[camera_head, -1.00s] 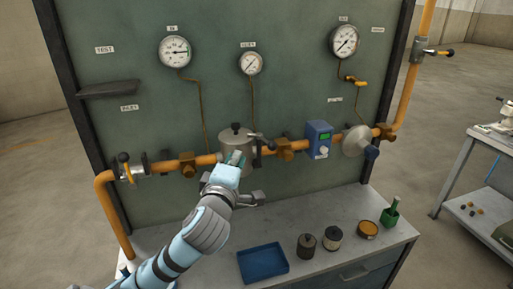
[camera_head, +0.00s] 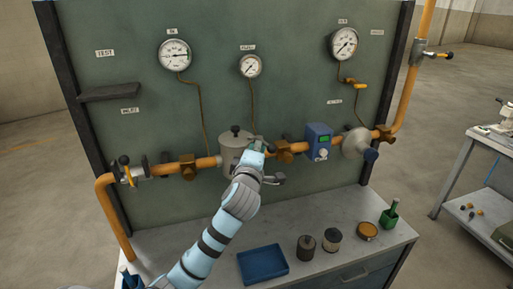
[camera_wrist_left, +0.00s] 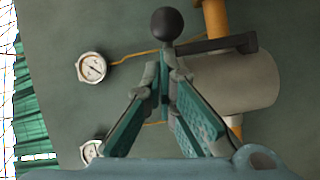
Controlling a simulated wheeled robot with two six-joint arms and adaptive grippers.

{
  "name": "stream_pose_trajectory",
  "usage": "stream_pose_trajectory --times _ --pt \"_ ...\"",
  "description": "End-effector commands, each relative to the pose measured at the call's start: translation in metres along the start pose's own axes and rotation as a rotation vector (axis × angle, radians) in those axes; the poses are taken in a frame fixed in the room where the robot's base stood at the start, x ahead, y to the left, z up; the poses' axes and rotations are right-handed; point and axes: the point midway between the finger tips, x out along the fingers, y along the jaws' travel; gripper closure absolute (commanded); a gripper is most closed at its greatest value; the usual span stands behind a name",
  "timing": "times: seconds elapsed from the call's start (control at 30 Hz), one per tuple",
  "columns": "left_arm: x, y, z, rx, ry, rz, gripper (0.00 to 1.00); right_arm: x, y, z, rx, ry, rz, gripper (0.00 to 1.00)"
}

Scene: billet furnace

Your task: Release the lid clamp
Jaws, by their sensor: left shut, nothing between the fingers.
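A grey cylindrical housing (camera_head: 232,158) with a lid sits in the orange pipe line, with a black knob (camera_head: 235,129) on top. In the wrist view the housing (camera_wrist_left: 240,82) is at the right. A dark lever bar (camera_wrist_left: 218,44) runs beside it, and a black ball (camera_wrist_left: 167,23) shows near the bar's left end. My left gripper (camera_head: 258,144) is at the housing's right side in the head view, partly hiding the lever there. In the wrist view its fingertips (camera_wrist_left: 164,76) come together just below the ball and bar, with nothing held. Contact cannot be told. My right gripper is not in view.
The green panel (camera_head: 110,75) stands close behind. A pipe fitting (camera_head: 285,151) and a blue box (camera_head: 318,141) are right of the gripper. On the bench below are a blue tray (camera_head: 262,262), two small canisters, a round tin (camera_head: 367,231) and a green holder (camera_head: 389,216).

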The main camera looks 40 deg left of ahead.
Motion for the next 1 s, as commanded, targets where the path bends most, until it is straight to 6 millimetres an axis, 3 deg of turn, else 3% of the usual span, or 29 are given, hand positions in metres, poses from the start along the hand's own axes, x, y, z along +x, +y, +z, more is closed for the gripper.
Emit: stream_pose_trajectory --times 1.0 --pt "0.001 -0.001 0.002 -0.010 0.159 -0.030 1.00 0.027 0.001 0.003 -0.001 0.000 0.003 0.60"
